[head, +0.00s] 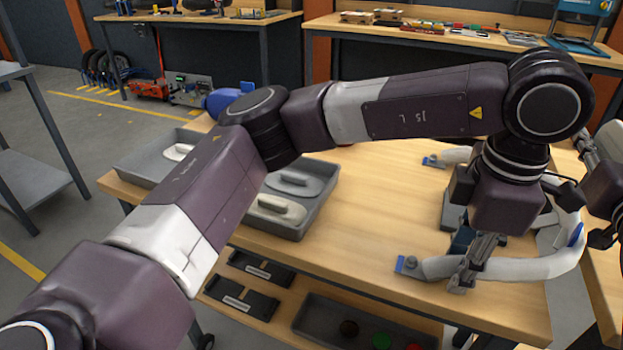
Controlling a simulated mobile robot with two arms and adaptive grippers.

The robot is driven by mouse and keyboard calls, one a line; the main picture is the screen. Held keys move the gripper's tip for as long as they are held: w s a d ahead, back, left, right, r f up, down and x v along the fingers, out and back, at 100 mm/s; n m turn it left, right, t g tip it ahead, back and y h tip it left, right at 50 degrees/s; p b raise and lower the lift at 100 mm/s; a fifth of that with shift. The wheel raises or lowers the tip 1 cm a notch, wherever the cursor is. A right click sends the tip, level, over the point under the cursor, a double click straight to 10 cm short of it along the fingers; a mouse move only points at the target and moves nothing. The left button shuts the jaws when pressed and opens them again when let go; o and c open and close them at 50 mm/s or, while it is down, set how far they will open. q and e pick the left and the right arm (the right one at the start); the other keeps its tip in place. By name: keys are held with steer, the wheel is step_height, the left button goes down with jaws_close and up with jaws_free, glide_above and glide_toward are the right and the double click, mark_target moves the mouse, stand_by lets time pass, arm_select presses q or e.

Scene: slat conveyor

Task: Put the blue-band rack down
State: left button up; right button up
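The blue-band rack shows as a pale, curved bar (537,268) with blue at its left end and a blue band near its right bend. It is low over the wooden table's near right corner; I cannot tell whether it touches the top. A second pale bar with a blue end (452,156) shows farther back, partly hidden by my arm. My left gripper (467,280) points down, its fingers closed around the near bar. My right gripper (572,187) is at the right edge beside the rack's bend, mostly hidden, its fingers unclear.
The wooden table (365,215) is bare in the middle. A grey tray (294,232) with pale handled blocks stands at its left, and another tray (140,170) lies behind my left arm. A lower shelf holds dark bins (248,302). Another wooden surface (590,272) stands at the right.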

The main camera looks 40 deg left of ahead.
arm_select(q)
steer(key=shift+w, duration=0.1)
arm_select(e)
steer(key=shift+f, duration=0.1)
arm_select(q)
steer(key=shift+r, duration=0.4)
arm_select(e)
steer(key=shift+s, duration=0.1)
arm_select(q)
step_height(320, 180, up, 11)
steer(key=shift+s+d, duration=0.15)
steer(key=shift+s, duration=0.3)
arm_select(e)
steer(key=s+d, duration=0.2)
steer(key=s, duration=0.9)
steer(key=shift+s, duration=0.3)
steer(key=shift+d, duration=0.1)
